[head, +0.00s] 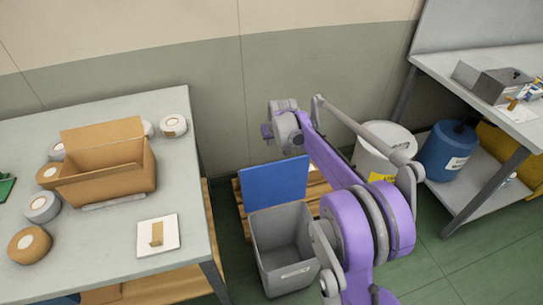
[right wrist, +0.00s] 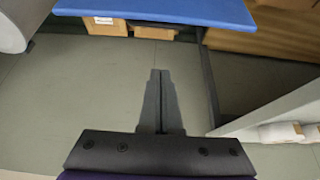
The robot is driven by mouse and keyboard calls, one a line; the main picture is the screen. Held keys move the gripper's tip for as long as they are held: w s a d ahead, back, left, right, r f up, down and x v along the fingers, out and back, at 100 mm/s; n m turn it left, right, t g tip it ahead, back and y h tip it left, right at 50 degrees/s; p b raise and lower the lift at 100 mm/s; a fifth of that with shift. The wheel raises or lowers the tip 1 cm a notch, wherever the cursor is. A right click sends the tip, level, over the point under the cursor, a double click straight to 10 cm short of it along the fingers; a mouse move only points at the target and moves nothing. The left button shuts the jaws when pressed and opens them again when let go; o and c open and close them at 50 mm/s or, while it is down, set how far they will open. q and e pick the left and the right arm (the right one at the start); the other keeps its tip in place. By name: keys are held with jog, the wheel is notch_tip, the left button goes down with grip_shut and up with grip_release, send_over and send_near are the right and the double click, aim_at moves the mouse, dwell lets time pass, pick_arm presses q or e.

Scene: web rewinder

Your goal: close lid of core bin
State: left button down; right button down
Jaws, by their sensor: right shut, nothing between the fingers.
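The core bin (head: 283,262) is a grey open-topped box on the floor right of the left table. Its blue lid (head: 273,183) stands raised at the bin's back edge, so the bin is open. My right arm reaches up across the bin's right side. My right gripper (head: 266,132) is above and behind the lid, apart from it, and small in the head view. My left gripper is in neither view.
A grey table (head: 105,110) at the left holds a cardboard box (head: 110,180) and several tape rolls. A wooden pallet (head: 240,205) lies by the bin. White (head: 375,150) and blue (head: 447,150) drums stand right. A blue-topped surface (right wrist: 165,10) crosses the wrist view's top.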

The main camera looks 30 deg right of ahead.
notch_tip(320, 180, down, 10)
jog(key=w+d+b, duration=0.1)
jog(key=b, duration=0.1)
jog(key=shift+w+r, duration=0.15)
jog(key=shift+w, duration=0.05)
dwell(0.4)
jog(key=shift+s, duration=0.15)
